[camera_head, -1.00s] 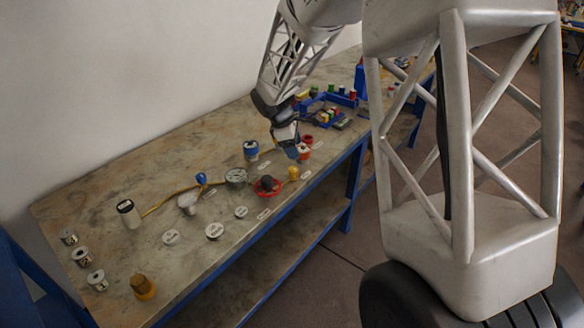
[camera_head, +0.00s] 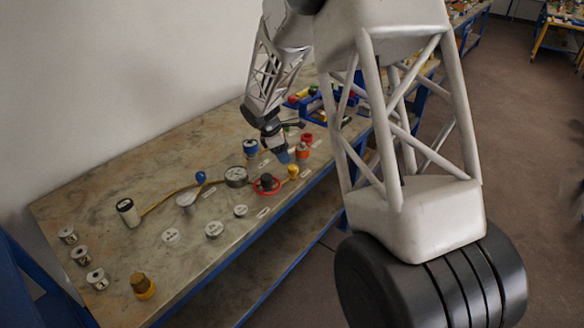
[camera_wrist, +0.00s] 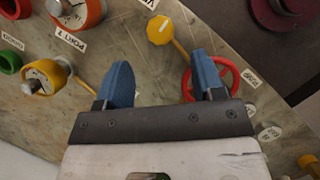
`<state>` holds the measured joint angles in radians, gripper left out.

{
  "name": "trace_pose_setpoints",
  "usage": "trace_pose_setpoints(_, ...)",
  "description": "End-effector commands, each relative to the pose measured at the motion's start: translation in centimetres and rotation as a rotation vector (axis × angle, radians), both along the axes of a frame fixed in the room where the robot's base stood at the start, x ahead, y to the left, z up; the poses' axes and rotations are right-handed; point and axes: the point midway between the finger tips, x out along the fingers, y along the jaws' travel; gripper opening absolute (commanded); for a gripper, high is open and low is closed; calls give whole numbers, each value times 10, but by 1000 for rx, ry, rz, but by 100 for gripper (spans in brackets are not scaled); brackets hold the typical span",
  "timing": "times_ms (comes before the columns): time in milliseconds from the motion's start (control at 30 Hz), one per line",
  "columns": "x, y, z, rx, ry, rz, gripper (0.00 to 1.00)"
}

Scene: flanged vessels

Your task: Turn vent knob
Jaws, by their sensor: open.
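A yellow faceted knob (camera_wrist: 159,30) shows at the top middle of the wrist view, with a yellow strip running from it behind the right finger. A label (camera_wrist: 149,3) beside it is cut off, so I cannot confirm this is the vent knob. In the head view the yellow knob (camera_head: 293,171) stands near the bench's front edge. My gripper (camera_wrist: 163,78) is open and empty, its blue fingers above the bench and apart from the knob. In the head view my gripper (camera_head: 282,156) hangs just behind the knob. A red handwheel (camera_wrist: 188,88) lies partly hidden behind the right finger.
An orange-red flanged vessel (camera_wrist: 82,12), a yellow-rimmed one (camera_wrist: 58,75) and a green ring (camera_wrist: 10,62) lie left in the wrist view. A blue-topped vessel (camera_head: 250,148) and a grey gauge-like disc (camera_head: 236,177) stand nearby.

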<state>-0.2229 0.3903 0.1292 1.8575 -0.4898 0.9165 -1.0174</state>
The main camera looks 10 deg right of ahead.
Motion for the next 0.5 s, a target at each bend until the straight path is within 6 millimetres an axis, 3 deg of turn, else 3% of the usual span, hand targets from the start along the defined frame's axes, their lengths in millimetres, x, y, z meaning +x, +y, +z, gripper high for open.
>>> trace_pose_setpoints(500, -1, -19, -46, 0, 3, -1, 62)
